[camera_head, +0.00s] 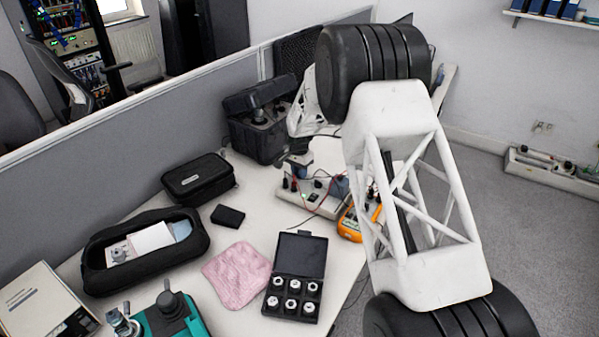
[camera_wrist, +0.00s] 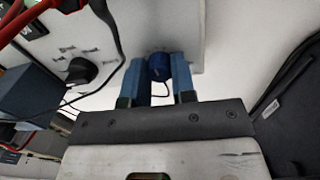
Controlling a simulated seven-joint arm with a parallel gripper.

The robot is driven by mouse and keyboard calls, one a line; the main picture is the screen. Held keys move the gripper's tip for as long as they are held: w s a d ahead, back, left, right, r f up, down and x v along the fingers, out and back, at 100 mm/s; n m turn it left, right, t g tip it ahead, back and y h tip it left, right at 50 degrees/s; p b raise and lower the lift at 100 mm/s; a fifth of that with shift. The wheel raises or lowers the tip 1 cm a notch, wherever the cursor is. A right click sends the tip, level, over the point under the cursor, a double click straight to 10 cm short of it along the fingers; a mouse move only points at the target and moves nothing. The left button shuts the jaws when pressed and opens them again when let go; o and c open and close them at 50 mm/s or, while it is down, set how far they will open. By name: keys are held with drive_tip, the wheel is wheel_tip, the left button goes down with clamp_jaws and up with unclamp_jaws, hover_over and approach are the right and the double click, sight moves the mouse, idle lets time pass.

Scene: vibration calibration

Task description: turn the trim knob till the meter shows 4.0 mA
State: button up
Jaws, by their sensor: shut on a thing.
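In the wrist view, my gripper (camera_wrist: 158,62) has its two blue fingers on either side of a small dark blue knob (camera_wrist: 159,69) on a pale panel (camera_wrist: 145,25). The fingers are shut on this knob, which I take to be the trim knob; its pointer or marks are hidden. The orange meter (camera_head: 349,223) is in the head view on the right of the desk, partly behind my arm. Its reading is too small to tell. The pale instrument box (camera_head: 312,196) stands beside it with leads plugged in.
A larger black knob (camera_wrist: 81,71) is left of my gripper, with a black cable and red leads close by. An open black case of fittings (camera_head: 297,252), a pink cloth (camera_head: 236,275) and a black bin-like case (camera_head: 262,135) are on the desk.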

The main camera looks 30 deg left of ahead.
drive_tip(key=n, duration=0.5)
idle(0.5)
drive_tip(key=o, duration=0.9)
drive_tip(key=shift+r, duration=0.15)
drive_tip(key=shift+s+a+r, duration=0.1)
drive_tip(key=shift+a+r, duration=0.05)
drive_tip(key=shift+r, duration=3.65)
